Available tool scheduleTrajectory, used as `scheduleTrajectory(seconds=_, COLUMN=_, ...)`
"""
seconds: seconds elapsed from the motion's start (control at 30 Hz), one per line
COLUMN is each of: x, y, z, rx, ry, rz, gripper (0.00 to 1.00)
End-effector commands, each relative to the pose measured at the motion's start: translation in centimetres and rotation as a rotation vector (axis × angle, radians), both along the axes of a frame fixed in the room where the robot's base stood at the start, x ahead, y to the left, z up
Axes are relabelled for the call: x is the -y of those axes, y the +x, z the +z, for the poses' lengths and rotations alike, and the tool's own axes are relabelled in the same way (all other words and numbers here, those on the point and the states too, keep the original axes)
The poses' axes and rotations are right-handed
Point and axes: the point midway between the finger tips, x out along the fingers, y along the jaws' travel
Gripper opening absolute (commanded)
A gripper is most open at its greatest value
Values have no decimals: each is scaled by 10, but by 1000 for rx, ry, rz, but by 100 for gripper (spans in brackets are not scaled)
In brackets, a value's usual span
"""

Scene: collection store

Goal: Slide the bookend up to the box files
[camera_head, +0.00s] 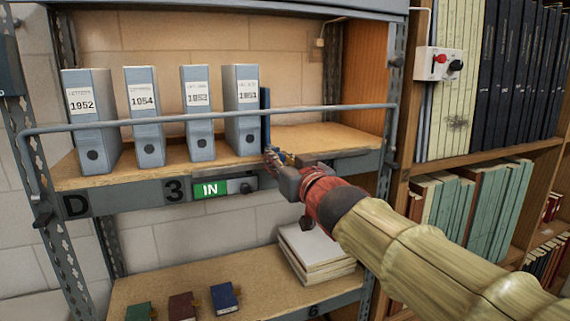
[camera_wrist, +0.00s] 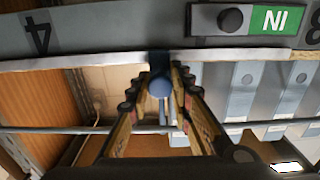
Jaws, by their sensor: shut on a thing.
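Several grey-blue box files stand upright on the upper shelf in the head view, with spaces between them. The rightmost box file (camera_head: 242,112) is labelled 1951; others include 1952 (camera_head: 91,125) and 1954 (camera_head: 145,118). The blue bookend (camera_head: 266,112) stands upright just right of the 1951 file; I cannot tell whether they touch. My gripper (camera_head: 273,158) is at the shelf's front edge, shut on the bookend's lower front part. The upside-down wrist view shows the bookend's round blue knob (camera_wrist: 160,86) between my fingers (camera_wrist: 160,95), with the box files (camera_wrist: 243,88) on the right.
A grey rail (camera_head: 190,118) crosses in front of the files, above my gripper. The shelf edge carries a green IN sign (camera_head: 210,189). Bare shelf (camera_head: 325,138) lies right of the bookend, up to the upright. Books and a paper stack (camera_head: 315,252) lie below.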

Motion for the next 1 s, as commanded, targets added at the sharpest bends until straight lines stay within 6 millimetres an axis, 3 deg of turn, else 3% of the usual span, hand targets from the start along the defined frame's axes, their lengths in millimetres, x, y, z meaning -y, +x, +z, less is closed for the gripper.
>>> scheduleTrajectory(seconds=0.43, x=-2, y=-1, z=1, rx=1, ry=0, rz=0, gripper=0)
scheduleTrajectory(seconds=0.47, x=-2, y=-1, z=1, rx=2, ry=2, rz=0, gripper=23)
scheduleTrajectory(seconds=0.73, x=-2, y=-1, z=1, rx=1, ry=1, rz=0, gripper=38)
scheduleTrajectory(seconds=1.0, x=-2, y=-1, z=0, rx=1, ry=1, rz=0, gripper=39)
